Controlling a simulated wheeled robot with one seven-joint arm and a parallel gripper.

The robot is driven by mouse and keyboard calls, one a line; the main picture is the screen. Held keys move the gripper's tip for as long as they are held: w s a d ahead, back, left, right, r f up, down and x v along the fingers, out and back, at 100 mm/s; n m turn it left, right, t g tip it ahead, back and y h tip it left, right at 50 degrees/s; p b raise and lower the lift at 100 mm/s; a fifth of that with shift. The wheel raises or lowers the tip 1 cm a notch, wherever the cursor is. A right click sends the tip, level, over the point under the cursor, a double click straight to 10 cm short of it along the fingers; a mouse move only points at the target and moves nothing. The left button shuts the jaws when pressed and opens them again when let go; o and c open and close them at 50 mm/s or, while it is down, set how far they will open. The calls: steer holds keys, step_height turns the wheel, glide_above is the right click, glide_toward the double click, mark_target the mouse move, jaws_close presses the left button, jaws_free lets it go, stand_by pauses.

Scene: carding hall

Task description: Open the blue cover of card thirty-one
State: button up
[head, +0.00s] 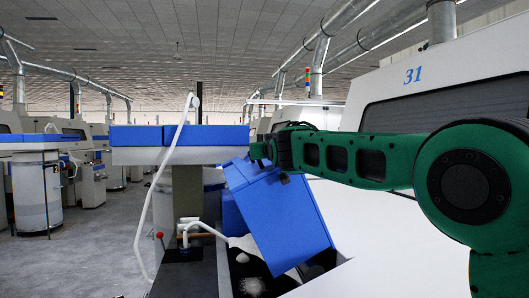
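Card thirty-one is the large white machine on the right, marked with a blue 31 (413,75). Its blue cover (278,218) stands tilted up, leaning over a dark opening (250,272) in which white fibre shows. My green arm reaches in from the right. My gripper (259,151) is at the upper edge of the tilted cover. Its fingers are too small and partly hidden, so I cannot tell whether they grip the cover or only touch it.
A blue-topped coiler head (178,136) stands just left of the cover. A pale bent tube (160,190) and a red-knobbed lever (160,236) are in front of it. The grey floor (85,250) at left is clear, with a can (37,195) beyond.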

steer(key=shift+w+a, duration=0.2)
steer(key=shift+w, duration=0.05)
jaws_close()
steer(key=shift+a, duration=0.1)
stand_by(0.8)
steer(key=c, duration=0.7)
jaws_free()
steer(key=shift+c, duration=0.2)
steer(key=o, duration=0.7)
steer(key=shift+o, duration=0.2)
